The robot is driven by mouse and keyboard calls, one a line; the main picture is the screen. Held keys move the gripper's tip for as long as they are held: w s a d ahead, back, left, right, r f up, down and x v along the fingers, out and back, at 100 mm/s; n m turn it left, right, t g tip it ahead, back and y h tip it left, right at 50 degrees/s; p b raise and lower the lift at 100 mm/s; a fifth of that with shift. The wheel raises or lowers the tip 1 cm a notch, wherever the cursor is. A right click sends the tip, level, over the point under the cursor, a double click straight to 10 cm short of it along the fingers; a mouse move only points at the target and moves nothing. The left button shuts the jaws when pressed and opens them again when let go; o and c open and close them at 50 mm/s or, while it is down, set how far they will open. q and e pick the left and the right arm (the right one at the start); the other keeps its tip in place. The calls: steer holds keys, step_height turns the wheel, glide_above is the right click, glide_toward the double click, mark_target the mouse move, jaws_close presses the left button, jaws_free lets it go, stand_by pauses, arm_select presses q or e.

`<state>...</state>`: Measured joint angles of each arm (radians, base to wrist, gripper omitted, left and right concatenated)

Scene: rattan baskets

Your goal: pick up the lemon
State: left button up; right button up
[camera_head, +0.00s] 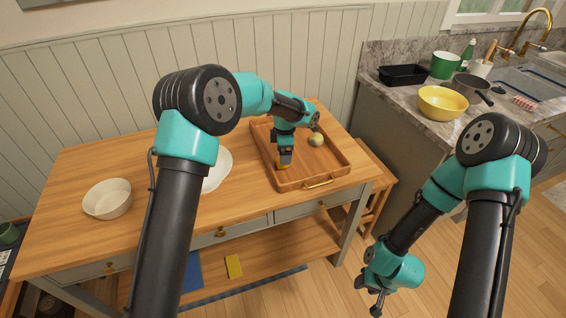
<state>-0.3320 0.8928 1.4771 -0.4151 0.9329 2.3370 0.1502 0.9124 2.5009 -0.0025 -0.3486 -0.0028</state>
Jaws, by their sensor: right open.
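A wooden tray (335,170) with gold handles lies on the right part of the wooden table. My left gripper (284,161) points down into the tray. A small yellow thing (281,164), probably the lemon, shows at its fingertips and is mostly hidden by them. I cannot tell whether the fingers are closed on it. A pale yellow-green round fruit (316,140) lies in the tray to the right of that gripper. My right gripper (369,297) is open and empty, low over the floor in front of the table's right end.
A cream bowl (107,199) stands at the table's left. A white plate (218,170) is partly hidden behind my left arm. On the stone counter at right are a yellow bowl (442,103), a black tray (403,75), a green pot (445,65) and a dark pan (469,87).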

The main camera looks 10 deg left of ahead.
arm_select(q)
steer(key=shift+a+f, duration=0.15)
steer(key=shift+f, duration=1.15)
steer(key=shift+a+f, duration=0.15)
steer(key=shift+f, duration=1.15)
steer(key=c, duration=1)
